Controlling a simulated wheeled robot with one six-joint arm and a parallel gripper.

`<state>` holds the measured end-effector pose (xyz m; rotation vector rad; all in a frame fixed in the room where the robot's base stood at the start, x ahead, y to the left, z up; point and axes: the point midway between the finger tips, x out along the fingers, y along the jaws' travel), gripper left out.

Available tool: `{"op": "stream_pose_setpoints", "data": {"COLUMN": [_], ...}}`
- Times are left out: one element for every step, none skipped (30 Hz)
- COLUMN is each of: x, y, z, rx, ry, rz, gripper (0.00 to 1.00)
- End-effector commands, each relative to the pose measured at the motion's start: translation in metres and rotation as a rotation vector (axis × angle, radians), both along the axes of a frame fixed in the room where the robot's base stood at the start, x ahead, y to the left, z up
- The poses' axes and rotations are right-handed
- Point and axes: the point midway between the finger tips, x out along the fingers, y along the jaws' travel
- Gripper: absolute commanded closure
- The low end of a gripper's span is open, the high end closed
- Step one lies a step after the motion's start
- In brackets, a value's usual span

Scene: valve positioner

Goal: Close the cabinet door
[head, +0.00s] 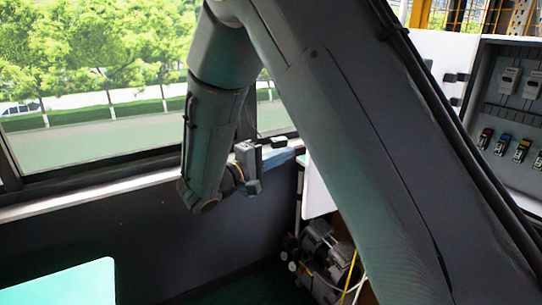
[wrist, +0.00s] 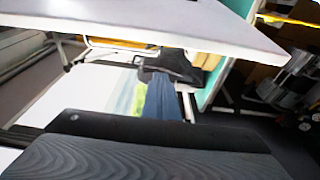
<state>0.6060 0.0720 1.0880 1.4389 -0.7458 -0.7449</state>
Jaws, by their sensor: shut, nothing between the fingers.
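The cabinet (head: 508,110) stands open at the right of the head view, its grey interior showing. A white panel, which looks like its door (head: 440,58), swings out to the left with dark fittings near the cabinet side. My arm hides its middle, and its far part shows again left of my arm. My gripper (head: 288,156) is shut and empty, pointing right toward that door edge. In the wrist view a white panel (wrist: 160,24), likely the door, crosses the top, and my gripper's tip (wrist: 172,66) is close to its edge. I cannot tell whether they touch.
A window with a sill (head: 110,186) and dark wall lies behind my gripper. Machinery with hoses (head: 325,255) stands on the floor below the door. A pale green-white surface (head: 65,284) is at the lower left. Several switches sit inside the cabinet.

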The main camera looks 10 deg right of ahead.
Motion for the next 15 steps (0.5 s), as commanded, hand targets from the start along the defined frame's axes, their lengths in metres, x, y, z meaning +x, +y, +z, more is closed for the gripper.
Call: {"op": "stream_pose_setpoints", "data": {"x": [0.005, 0.008, 0.000, -0.005, -0.010, -0.015, -0.018, -0.021, -0.024, -0.026, -0.027, -0.029, -0.030, -0.030, -0.031], "y": [-0.010, -0.014, -0.014, -0.014, -0.016, -0.017, -0.018, -0.019, -0.020, -0.020, -0.021, -0.021, -0.021, -0.021, -0.021], "z": [0.002, 0.002, 0.003, 0.003, 0.003, 0.003, 0.002, 0.002, 0.002, 0.001, 0.001, 0.001, 0.001, 0.000, 0.000], "rx": [0.000, 0.000, -0.001, -0.002, -0.002, -0.002, -0.002, -0.001, 0.000, 0.000, 0.000, 0.000, 0.000, 0.001, 0.001], "ry": [0.000, 0.000, 0.002, 0.003, 0.002, 0.002, 0.002, 0.002, 0.001, 0.002, 0.002, 0.001, 0.001, 0.001, 0.001], "rz": [-0.004, -0.005, 0.001, 0.001, 0.001, 0.000, 0.000, 0.000, 0.000, 0.000, 0.000, 0.000, 0.000, 0.000, 0.000], "gripper": [1.00, 1.00, 1.00, 1.00, 1.00, 1.00, 1.00, 1.00, 1.00, 1.00, 1.00, 1.00, 1.00, 1.00, 1.00]}}
